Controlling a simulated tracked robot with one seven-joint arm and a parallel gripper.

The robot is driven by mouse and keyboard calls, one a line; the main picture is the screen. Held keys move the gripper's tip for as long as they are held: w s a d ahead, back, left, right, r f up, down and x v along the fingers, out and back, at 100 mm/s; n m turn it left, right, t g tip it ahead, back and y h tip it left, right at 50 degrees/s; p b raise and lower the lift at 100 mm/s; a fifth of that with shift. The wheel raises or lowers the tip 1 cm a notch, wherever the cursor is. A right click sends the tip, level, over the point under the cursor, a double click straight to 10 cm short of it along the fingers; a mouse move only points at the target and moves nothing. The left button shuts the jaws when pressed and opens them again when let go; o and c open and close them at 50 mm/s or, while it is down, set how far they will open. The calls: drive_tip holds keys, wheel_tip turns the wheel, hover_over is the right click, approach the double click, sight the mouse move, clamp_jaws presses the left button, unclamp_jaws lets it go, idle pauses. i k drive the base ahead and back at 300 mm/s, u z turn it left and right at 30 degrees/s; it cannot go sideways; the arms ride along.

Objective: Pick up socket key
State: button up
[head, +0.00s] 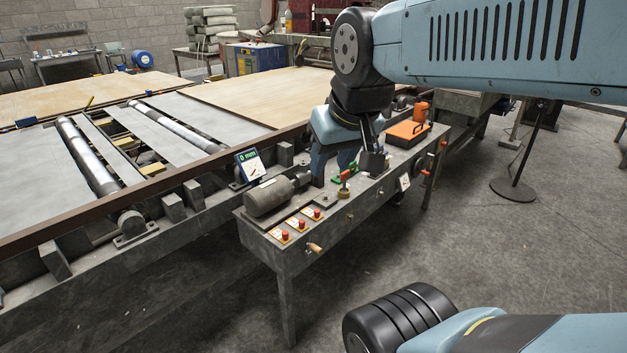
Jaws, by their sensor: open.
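My gripper (345,163) points down over the narrow grey bench at the centre of the head view. Its jaws are open, with the fingertips low over the bench top. I cannot surely pick out the socket key. A small upright piece with a red top and a brass-coloured base (344,187) stands on the bench just below the gripper in the picture. A small green item (337,180) lies beside it. A dark block (373,162) shows at the right of the fingers. The gripper hides part of the bench behind it.
The bench (350,212) also bears a grey motor (268,196), several red buttons, a small screen (251,165) and an orange case (407,133). A wooden handle (314,248) sticks out at its front. The roller machine (60,215) adjoins the left. Open floor (480,250) lies right.

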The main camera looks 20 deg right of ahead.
sight(344, 176)
drive_tip(key=u, duration=0.1)
drive_tip(key=i, duration=1)
drive_tip(key=z, duration=0.1)
